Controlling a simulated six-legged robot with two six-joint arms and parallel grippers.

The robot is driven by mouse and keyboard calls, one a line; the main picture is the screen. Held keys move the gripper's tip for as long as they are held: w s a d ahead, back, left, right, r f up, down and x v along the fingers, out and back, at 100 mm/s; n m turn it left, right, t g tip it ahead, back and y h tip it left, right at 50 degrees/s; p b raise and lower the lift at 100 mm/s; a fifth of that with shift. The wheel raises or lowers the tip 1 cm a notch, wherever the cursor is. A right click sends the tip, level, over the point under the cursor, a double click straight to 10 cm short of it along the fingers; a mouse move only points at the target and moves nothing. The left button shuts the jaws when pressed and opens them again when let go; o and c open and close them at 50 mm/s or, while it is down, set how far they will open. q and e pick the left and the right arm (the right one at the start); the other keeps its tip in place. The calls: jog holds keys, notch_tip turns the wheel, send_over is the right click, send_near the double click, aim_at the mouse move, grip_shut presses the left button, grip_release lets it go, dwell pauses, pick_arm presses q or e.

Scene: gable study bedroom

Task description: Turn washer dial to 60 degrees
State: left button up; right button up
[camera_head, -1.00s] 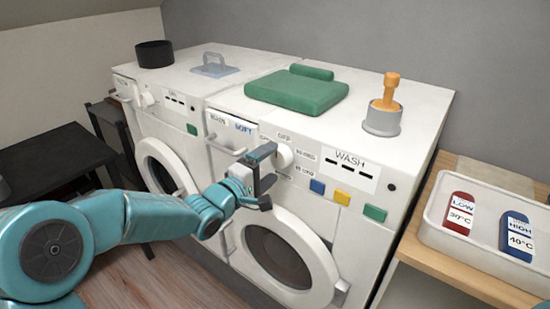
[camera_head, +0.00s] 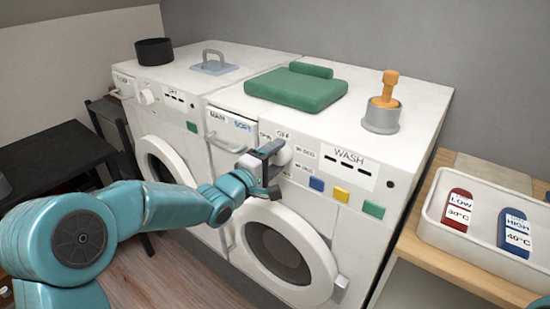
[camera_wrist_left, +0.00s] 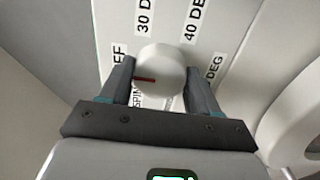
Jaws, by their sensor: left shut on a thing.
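The white washer dial (camera_head: 283,154) sits on the front panel of the right-hand machine, the washer (camera_head: 345,205), under the word OFF. My left gripper (camera_head: 270,160) is at the dial, its fingers shut on either side of it. In the left wrist view the round dial (camera_wrist_left: 160,68) lies between the two dark fingers, with a red mark on its face toward the picture's left, near the OFF label (camera_wrist_left: 120,58). Labels reading 30 and 40 degrees (camera_wrist_left: 195,22) stand beyond it; another DEG label is partly hidden by a finger. My right gripper is not in view.
The detergent drawer (camera_head: 230,130) and its handle are just left of the dial. Blue, yellow (camera_head: 340,194) and green buttons are to its right. The round door (camera_head: 278,250) is below. A tray (camera_head: 430,210) with red and blue tags stands at the right.

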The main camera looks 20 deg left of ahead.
pick_arm(q)
jog(key=m+b, duration=0.2)
jog(key=m, duration=0.1)
jog(key=shift+f+b, duration=0.15)
jog(key=shift+b, duration=0.25)
jog(key=m+b, duration=0.3)
jog(key=m, duration=0.1)
jog(key=m+b, duration=0.2)
jog(key=m, duration=0.3)
jog(key=shift+b, duration=0.3)
jog(key=m+b, duration=0.1)
jog(key=m, duration=0.1)
jog(key=m+b, duration=0.1)
jog(key=m, duration=0.1)
jog(key=shift+r+m, duration=0.2)
jog(key=shift+m, duration=0.1)
jog(key=m+b, duration=0.2)
jog(key=m, duration=0.2)
jog(key=shift+m, duration=0.3)
jog(key=m+b, duration=0.2)
jog(key=m, duration=0.3)
jog(key=shift+r, duration=0.1)
jog(key=m+b, duration=0.1)
jog(key=m, duration=0.4)
jog(key=shift+m+b, duration=0.8)
jog(key=shift+m, duration=1.4)
